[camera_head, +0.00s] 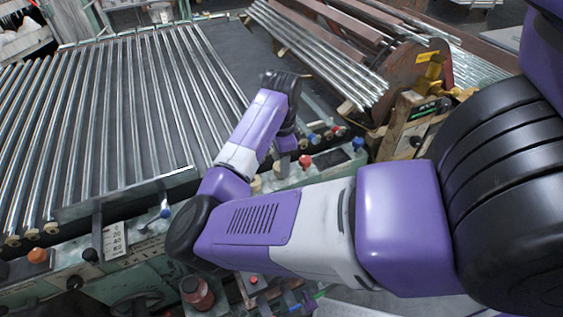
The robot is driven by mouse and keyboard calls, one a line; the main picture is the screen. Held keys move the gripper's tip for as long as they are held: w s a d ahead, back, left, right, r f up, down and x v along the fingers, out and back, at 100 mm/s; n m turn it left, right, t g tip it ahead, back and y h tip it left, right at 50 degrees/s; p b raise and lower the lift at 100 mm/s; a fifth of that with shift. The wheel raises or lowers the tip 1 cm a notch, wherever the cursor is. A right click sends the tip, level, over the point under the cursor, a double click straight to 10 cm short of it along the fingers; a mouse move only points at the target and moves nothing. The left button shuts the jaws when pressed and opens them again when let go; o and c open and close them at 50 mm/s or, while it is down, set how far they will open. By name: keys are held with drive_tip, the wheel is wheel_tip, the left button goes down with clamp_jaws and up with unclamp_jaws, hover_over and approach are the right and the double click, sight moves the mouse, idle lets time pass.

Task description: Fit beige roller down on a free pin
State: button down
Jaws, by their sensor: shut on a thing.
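My gripper (284,152) is at the end of my purple and white forearm, low over the green machine edge right of the long metal tubes. It is small in the picture and partly hidden by my wrist. It is shut on a small pale piece (282,168), which looks like the beige roller, at its lower end. Whether the piece touches anything below cannot be told. Another beige round piece (256,185) shows just left of it, partly behind my arm. More beige round ends (32,234) line the lower left. I cannot make out a bare pin.
Red (305,161) and blue (358,143) knobs stand on the green machine edge right of my gripper. Long shiny tubes (130,110) cover the bed at left. Stacked tubes (320,50) and a brown disc (418,75) lie behind. My arm hides much of the front.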

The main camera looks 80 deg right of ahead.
drive_tip(key=shift+f+b, duration=0.5)
drive_tip(key=shift+f, duration=0.3)
drive_tip(key=c, duration=0.8)
unclamp_jaws()
drive_tip(key=shift+o, duration=0.2)
drive_tip(key=shift+w+r, duration=0.1)
drive_tip(key=shift+r, duration=0.05)
drive_tip(key=shift+d+r, duration=0.1)
drive_tip(key=shift+r, duration=0.2)
wheel_tip(320, 180, up, 7)
drive_tip(key=shift+f+b, duration=0.1)
drive_tip(key=shift+b, duration=0.25)
